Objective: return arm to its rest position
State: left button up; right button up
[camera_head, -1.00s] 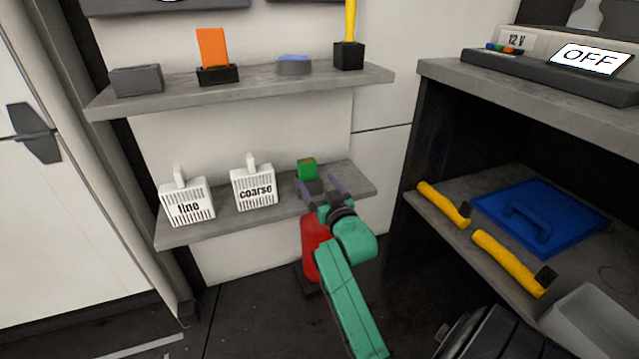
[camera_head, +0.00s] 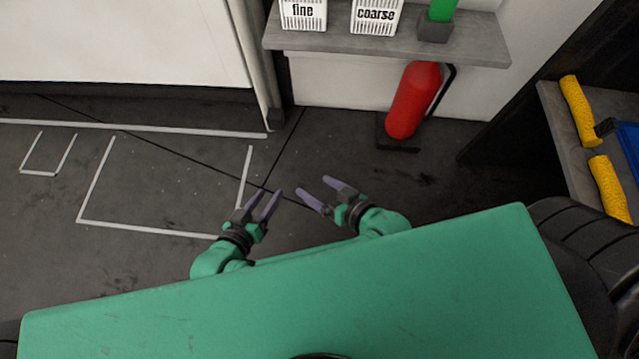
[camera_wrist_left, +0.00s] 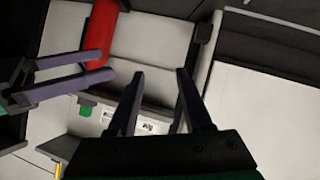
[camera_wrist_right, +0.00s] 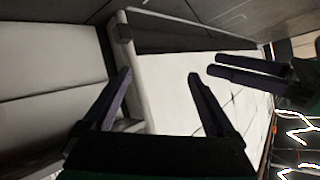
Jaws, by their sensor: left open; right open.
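My left gripper (camera_head: 262,205) is open and empty in the head view, above the dark floor in front of my green body. My right gripper (camera_head: 326,192) is open and empty just to its right. The two grippers are close together but apart, and both arms are folded in near my body. In the left wrist view, the open left fingers (camera_wrist_left: 156,92) have nothing between them, and the right gripper's fingers show at the left edge. In the right wrist view, the open right fingers (camera_wrist_right: 160,88) are also empty, with the left gripper's fingers at the upper right.
A grey shelf (camera_head: 468,48) holds a "fine" box (camera_head: 303,12), a "coarse" box (camera_head: 376,14) and a green item (camera_head: 441,10). A red cylinder (camera_head: 413,100) stands below it. The white-marked floor (camera_head: 160,190) is clear.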

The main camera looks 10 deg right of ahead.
dwell(0.3)
pick_arm(q)
jog(key=s+a+r+g+y+p, duration=0.2)
jog(key=s+a+g+y+p, duration=0.4)
jog(key=s+a+p, duration=1.3)
jog(key=s+g+p, duration=0.3)
jog(key=p, duration=1.3)
jog(key=shift+a+r+y+p, duration=0.15)
jog(key=shift+a+y+p, duration=0.15)
jog(key=shift+y, duration=0.1)
pick_arm(e)
jog(key=s+d+r+g+h, duration=0.2)
jog(key=s+d+g+h, duration=0.4)
jog(key=s+d, duration=1.3)
jog(key=s+g, duration=0.2)
jog(key=g, duration=0.1)
jog(key=shift+s+d+r+h, duration=0.2)
jog(key=shift+s+d+h, duration=0.15)
jog(key=shift+h, duration=0.05)
